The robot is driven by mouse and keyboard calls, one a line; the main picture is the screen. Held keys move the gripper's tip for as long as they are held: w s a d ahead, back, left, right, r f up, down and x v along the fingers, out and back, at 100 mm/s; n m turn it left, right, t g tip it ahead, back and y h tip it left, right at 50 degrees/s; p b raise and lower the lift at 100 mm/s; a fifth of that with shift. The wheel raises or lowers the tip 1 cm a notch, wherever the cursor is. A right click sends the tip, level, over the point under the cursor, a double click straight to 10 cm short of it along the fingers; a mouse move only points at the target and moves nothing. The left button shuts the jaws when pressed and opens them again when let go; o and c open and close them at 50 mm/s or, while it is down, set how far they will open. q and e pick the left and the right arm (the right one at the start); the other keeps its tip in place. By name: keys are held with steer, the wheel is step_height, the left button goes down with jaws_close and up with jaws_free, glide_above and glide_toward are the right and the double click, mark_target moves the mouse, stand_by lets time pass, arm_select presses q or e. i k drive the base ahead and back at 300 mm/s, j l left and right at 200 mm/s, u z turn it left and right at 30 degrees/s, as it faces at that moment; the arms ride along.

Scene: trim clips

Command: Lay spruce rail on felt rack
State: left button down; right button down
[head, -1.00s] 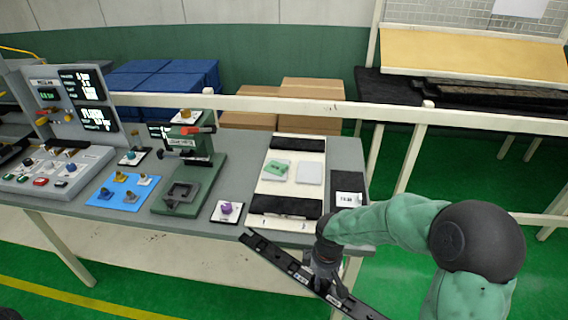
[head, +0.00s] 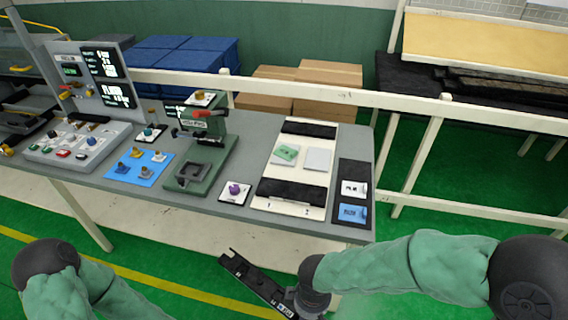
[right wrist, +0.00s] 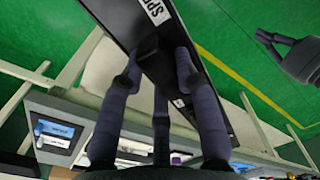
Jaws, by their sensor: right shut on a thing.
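My right gripper (right wrist: 158,72) is shut on the spruce rail (right wrist: 135,22), a long dark bar with a white label beginning "SP". In the head view the rail (head: 248,277) hangs in front of the table, slanting, clear of the tabletop. My left gripper (right wrist: 272,42) shows small at the upper right of the right wrist view, with its fingers apart and empty. The felt rack is uncertain: a cream board (head: 259,202) with two black strips lies on the table, and a black shelf (head: 385,95) holding dark lengths stands behind the railing.
Next to the board lies a dark panel (head: 349,190) with a white and a blue label. A green press (head: 207,150), blue mat (head: 125,176), purple knob (head: 235,189) and control console (head: 75,150) fill the left. A cream railing (head: 300,88) runs behind the table.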

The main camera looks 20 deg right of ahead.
mark_target(276, 180)
steer(key=i, duration=1.35)
